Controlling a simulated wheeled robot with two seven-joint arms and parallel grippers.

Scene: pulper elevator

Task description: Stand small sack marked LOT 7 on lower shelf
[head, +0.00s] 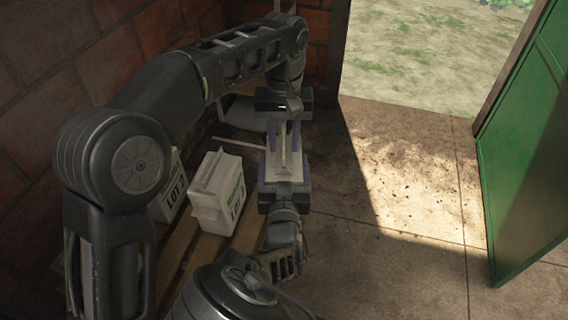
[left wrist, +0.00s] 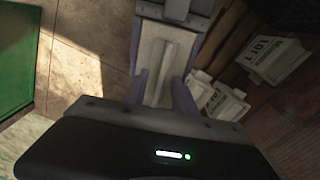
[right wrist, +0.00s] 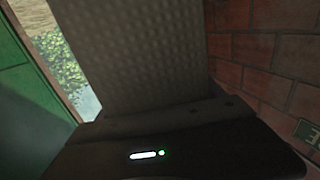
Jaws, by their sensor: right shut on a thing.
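A small pale sack (head: 284,168) with a raised top seam is upright in my right gripper (head: 284,162), whose fingers are shut on its two sides. My left gripper (head: 283,130) comes from above. Its fingers stand apart on either side of the seam, open, with no clear grip. In the left wrist view the pale sack (left wrist: 155,62) lies between the left fingers (left wrist: 163,88). In the right wrist view its grey woven face (right wrist: 155,55) fills the middle. Its marking is hidden. I cannot make out the lower shelf.
Two white LOT-marked packages (head: 218,200) (head: 170,185) stand on a wooden slatted pallet (head: 205,250) at left; their numbers are hard to read. A brick wall (head: 40,115) rises behind. A green door (head: 525,150) stands open at right. The concrete floor (head: 400,250) is clear.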

